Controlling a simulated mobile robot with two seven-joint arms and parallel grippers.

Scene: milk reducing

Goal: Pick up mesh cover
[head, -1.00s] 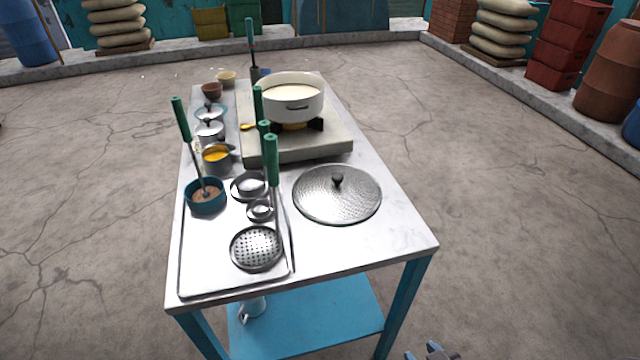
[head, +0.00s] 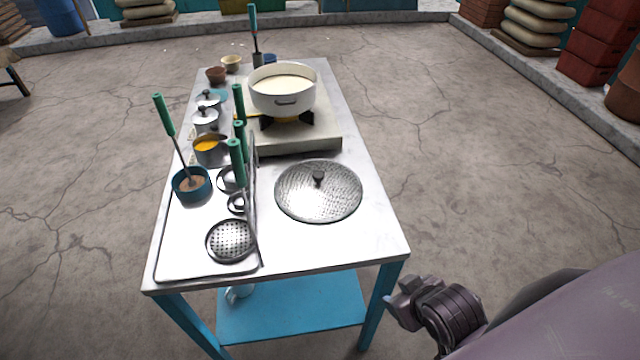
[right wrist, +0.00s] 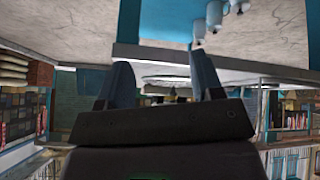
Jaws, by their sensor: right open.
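The mesh cover (head: 335,204) is a round, grey, dimpled metal lid with a dark knob on top. It lies flat on the right front part of the white tabletop (head: 330,245) in the head view. My right gripper (head: 394,306) is off the table's front right corner, apart from the cover and to its lower right. In the right wrist view its two fingers (right wrist: 163,82) stand apart with nothing held between them. A thin round rim shows beyond the fingers there, too edge-on to name surely. My left gripper is not in view.
A white pot (head: 283,98) stands on the stove (head: 300,140) behind the cover. A metal tray (head: 185,262) with several green-handled ladles and small bowls is left of the cover. A blue shelf (head: 300,308) is below. The tabletop right of the cover is clear.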

